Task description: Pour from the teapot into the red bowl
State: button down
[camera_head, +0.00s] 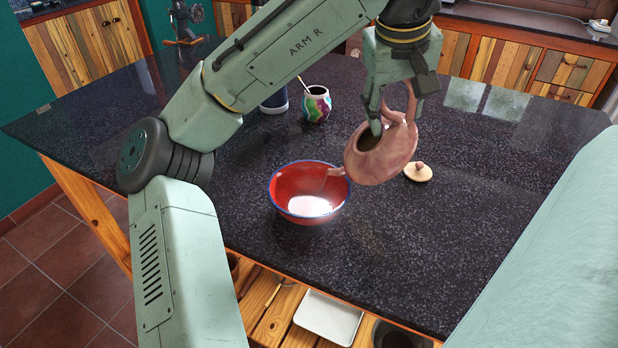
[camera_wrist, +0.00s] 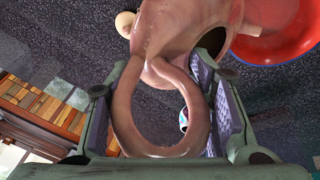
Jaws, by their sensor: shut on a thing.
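A pinkish-brown teapot (camera_head: 385,157) with its top open hangs above the table, tilted so its spout points left and down over the red bowl's right rim. My gripper (camera_head: 392,112) is shut on the teapot; its fingers straddle the looped handle (camera_wrist: 122,118) in the wrist view. The red bowl (camera_head: 283,186) with a blue rim stands upright on the dark table, below and left of the teapot. A pale patch shows at its bottom; I cannot tell whether it is liquid. Part of the bowl shows in the wrist view (camera_wrist: 285,38) at the top right.
A pale lid (camera_head: 418,173) with a knob lies on the speckled dark table (camera_head: 330,238), right of the teapot. A multicoloured cup (camera_head: 316,105) holding a utensil stands behind the bowl, beside a dark blue container (camera_head: 274,103). The front table area is clear.

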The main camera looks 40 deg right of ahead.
aim_at(363, 144)
jog(key=shift+w+a+r+g+h, duration=0.5)
jog(key=shift+w+a+r+h, duration=0.15)
jog(key=shift+a+r+h, duration=0.3)
dwell(0.7)
jog(key=shift+w+a+f+n+g+h, duration=0.15)
jog(key=shift+w+a+n+g+h, duration=0.1)
jog(key=shift+w+a+h, duration=0.15)
jog(key=shift+w+a+f+n+g+h, duration=0.15)
jog(key=shift+a+g+h, duration=0.1)
jog(key=shift+a, duration=0.25)
dwell(0.4)
jog(key=shift+w+a+r+g+h, duration=0.2)
jog(key=shift+w+a+h, duration=0.15)
jog(key=shift+a, duration=0.1)
jog(key=shift+w+a+r+g+h, duration=0.25)
jog(key=shift+a+h, duration=0.1)
jog(key=shift+a, duration=0.1)
dwell(0.3)
